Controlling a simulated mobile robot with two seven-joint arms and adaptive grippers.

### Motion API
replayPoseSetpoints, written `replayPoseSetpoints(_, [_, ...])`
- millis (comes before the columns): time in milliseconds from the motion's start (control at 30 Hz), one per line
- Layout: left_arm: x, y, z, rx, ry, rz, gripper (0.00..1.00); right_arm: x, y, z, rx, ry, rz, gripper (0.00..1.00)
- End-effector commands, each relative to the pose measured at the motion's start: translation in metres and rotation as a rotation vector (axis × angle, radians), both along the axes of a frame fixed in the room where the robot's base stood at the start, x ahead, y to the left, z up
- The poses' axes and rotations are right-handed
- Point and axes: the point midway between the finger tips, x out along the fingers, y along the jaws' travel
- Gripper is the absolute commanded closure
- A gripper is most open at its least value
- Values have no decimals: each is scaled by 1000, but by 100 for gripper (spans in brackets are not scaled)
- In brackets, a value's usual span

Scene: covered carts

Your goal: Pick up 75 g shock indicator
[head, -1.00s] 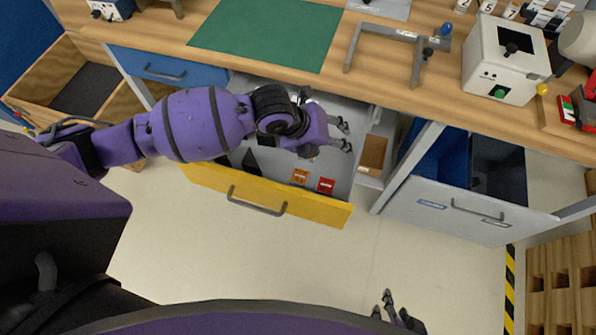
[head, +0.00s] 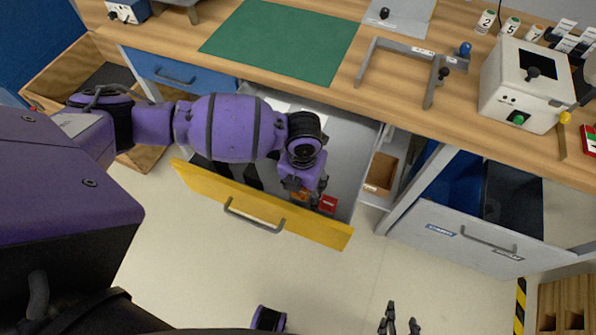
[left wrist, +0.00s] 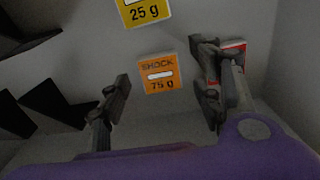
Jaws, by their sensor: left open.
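The 75 g shock indicator is a small orange plate (left wrist: 160,74) marked "SHOCK 75 g". It lies on the grey drawer floor, and in the left wrist view it shows between my left gripper's (left wrist: 163,88) two spread fingers. My left gripper (head: 310,192) is open and points down into the open yellow-fronted drawer (head: 262,208). In the head view the gripper covers most of the orange plate (head: 300,196). The fingers appear apart from the plate. My right gripper (head: 400,318) shows at the bottom edge, over the floor, with its fingers apart and empty.
A yellow 25 g plate (left wrist: 145,11) lies beyond the orange one. A red plate (head: 328,203) lies just right of it, partly behind a finger in the wrist view. Dark angular pieces (left wrist: 45,103) are at left. A grey drawer (head: 470,240) stands open at right.

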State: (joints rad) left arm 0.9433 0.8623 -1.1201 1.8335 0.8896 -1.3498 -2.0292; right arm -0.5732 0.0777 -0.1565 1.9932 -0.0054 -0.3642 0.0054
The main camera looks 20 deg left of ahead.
Motion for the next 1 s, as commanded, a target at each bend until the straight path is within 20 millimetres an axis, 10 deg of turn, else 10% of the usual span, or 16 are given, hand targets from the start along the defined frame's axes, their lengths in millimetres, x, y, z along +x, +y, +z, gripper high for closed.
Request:
replayPoseSetpoints(267, [0,0,-4,-1,-2,0,41,0,0,0,0,1,0,60])
replayPoseSetpoints(567, [0,0,-4,-1,-1,0,77,0,0,0,0,1,0,60])
replayPoseSetpoints(1000, [2,0,14,-2,-5,-2,77,1,0,2,1,-2,-1,60])
